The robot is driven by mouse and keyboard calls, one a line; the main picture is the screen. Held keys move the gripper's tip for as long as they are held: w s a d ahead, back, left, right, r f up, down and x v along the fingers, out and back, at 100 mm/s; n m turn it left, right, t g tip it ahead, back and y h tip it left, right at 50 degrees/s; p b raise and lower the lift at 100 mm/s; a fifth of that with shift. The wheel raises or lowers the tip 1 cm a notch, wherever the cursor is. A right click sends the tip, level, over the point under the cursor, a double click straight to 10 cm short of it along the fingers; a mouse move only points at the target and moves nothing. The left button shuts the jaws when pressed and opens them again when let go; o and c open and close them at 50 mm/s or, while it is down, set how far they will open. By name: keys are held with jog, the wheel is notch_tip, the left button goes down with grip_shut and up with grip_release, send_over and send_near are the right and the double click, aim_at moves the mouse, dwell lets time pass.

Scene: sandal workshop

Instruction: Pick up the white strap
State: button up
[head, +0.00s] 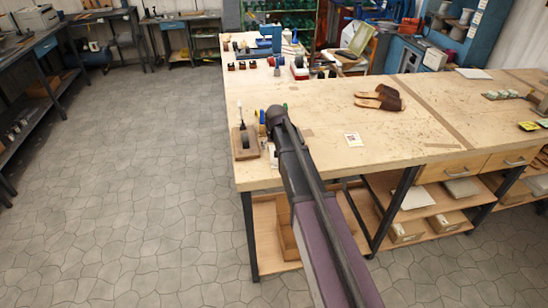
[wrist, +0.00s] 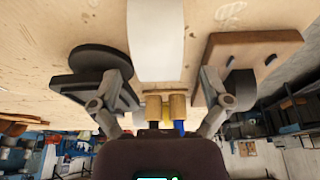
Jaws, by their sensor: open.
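The white strap (wrist: 156,42) is a flat, pale band lying on the wooden bench top. In the wrist view it runs from the top edge to the middle, between my two fingers. My gripper (wrist: 158,88) is open, with one finger on each side of the strap and apart from it. In the head view, a small part of the white strap (head: 273,156) shows beside my arm, which hides the rest. My fingers are hidden there behind the arm's end. I cannot tell how high the fingers are above the bench.
A wooden block with dark slots (wrist: 252,50) lies close to the right finger. A dark rounded thing (wrist: 95,57) is by the left finger. Yellow-brown cylinders (wrist: 178,106) are just beyond the strap. Brown sandals (head: 380,97) and a small white card (head: 354,139) lie right on the bench.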

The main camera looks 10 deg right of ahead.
jog(key=shift+w+f+b, duration=0.2)
jog(key=shift+f+b, duration=0.2)
jog(key=shift+f, duration=0.25)
jog(key=c, duration=1)
